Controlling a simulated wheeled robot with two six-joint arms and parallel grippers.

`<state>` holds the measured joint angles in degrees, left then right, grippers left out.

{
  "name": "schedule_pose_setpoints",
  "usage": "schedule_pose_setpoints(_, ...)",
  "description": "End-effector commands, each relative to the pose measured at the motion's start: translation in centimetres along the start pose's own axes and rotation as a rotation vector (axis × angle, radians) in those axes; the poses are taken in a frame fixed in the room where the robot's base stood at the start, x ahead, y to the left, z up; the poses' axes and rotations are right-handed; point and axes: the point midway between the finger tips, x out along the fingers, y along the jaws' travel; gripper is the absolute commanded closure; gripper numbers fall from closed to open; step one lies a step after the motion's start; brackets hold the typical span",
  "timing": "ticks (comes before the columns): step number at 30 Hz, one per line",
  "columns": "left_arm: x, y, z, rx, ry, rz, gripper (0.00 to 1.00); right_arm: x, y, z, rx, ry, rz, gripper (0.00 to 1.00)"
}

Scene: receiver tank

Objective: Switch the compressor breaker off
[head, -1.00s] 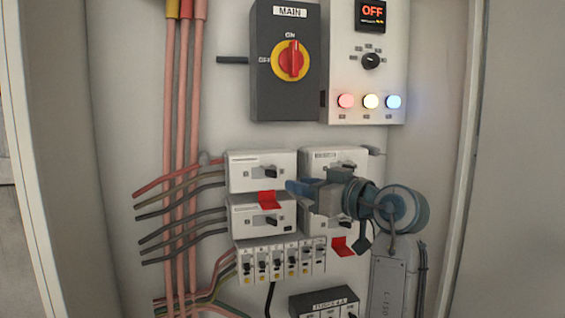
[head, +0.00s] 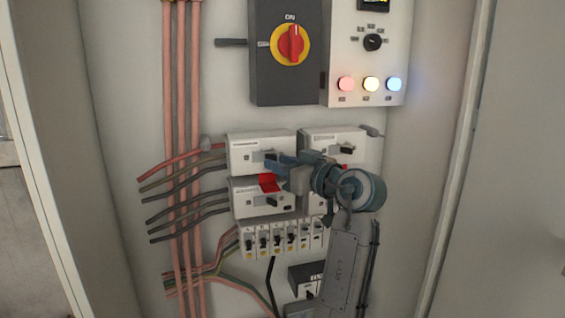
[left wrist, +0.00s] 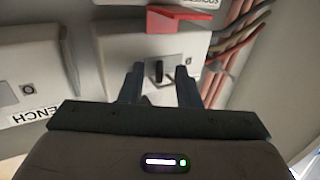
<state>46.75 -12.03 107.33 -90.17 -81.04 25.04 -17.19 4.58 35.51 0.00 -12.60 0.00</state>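The panel holds a block of white breakers. Their labels are too small to read in the head view, so I cannot tell which is the compressor breaker. My left gripper (head: 281,164) reaches in from the right, at the right side of the upper left breaker (head: 245,143). In the left wrist view, the gripper (left wrist: 159,78) is open, its two dark fingers apart. A black lever (left wrist: 159,71) on a white breaker (left wrist: 120,50) shows between the fingertips; contact is not clear. A red flap (head: 269,182) lies between the upper and lower left breakers. My right gripper is not in view.
A lower left breaker (head: 243,199) and an upper right breaker (head: 320,136) are close by. Small breakers (head: 283,239) run below. The dark main switch (head: 264,78) and a control box (head: 367,70) with lit lamps are above. Cables (head: 185,200) run at left.

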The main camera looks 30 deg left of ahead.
Motion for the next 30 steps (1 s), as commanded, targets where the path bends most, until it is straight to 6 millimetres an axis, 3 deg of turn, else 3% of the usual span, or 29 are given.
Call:
schedule_pose_setpoints(2, 0.0, 0.0, 0.0, 0.0, 0.0, 0.0, 0.72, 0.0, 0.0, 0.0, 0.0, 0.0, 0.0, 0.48)
schedule_pose_setpoints(6, 0.0, 0.0, 0.0, 0.0, 0.0, 0.0, 0.99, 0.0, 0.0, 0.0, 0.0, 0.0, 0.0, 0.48)
schedule_pose_setpoints(19, 0.0, -0.3, 0.1, -0.002, 0.002, 0.047, 1.0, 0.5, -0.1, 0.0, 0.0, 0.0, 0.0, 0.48)
schedule_pose_setpoints(30, 0.3, -2.1, -0.1, -0.005, 0.006, 0.307, 1.0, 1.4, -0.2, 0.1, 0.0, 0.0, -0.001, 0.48)
